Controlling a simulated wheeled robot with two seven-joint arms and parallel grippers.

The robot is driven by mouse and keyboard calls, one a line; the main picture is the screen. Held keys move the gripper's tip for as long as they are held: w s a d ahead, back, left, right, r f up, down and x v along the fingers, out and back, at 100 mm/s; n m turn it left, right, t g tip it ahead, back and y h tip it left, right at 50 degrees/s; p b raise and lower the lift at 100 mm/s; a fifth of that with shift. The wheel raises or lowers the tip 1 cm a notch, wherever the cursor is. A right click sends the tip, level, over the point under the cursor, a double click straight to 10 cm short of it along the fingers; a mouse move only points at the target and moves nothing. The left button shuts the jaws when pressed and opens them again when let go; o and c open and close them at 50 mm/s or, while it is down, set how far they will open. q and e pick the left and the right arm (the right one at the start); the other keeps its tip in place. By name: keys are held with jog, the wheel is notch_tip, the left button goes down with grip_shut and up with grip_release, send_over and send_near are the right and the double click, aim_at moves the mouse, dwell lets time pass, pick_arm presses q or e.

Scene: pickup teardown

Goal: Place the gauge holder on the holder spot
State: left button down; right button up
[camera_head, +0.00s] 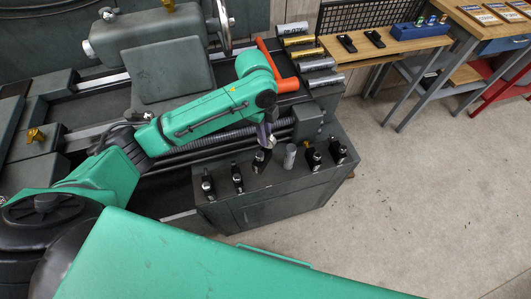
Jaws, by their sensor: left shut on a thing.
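My left gripper (266,144) reaches in from the left and points down over the dark cabinet top (222,209). It is shut on a dark holder (260,160), which looks like the gauge holder. Its upper part is hidden by the gripper, and I cannot tell whether its base touches the cabinet top. Other black holders stand on the same top: two to the left (208,185) and two to the right (337,151). A grey cylinder (290,156) stands just right of the held holder. I cannot make out a marked holder spot. My right gripper is out of view.
The lathe (160,75) lies behind the cabinet, with an orange handle (280,70) close to my left arm. Grey and yellow cylinders (305,53) lie at the back. A wooden bench (395,43) holds a blue block (418,28).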

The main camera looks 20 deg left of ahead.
aim_at(265, 152)
pick_arm(q)
jog(key=f, duration=1)
jog(key=shift+w+f, duration=0.15)
jog(key=shift+w, duration=0.1)
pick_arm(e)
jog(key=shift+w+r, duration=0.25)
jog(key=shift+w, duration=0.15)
pick_arm(q)
jog(key=c, duration=0.8)
grip_release()
jog(key=shift+o, duration=0.2)
jog(key=shift+s, duration=0.1)
jog(key=r, duration=0.4)
jog(key=a+r, duration=0.1)
jog(key=r, duration=0.7)
jog(key=shift+w+a, duration=0.2)
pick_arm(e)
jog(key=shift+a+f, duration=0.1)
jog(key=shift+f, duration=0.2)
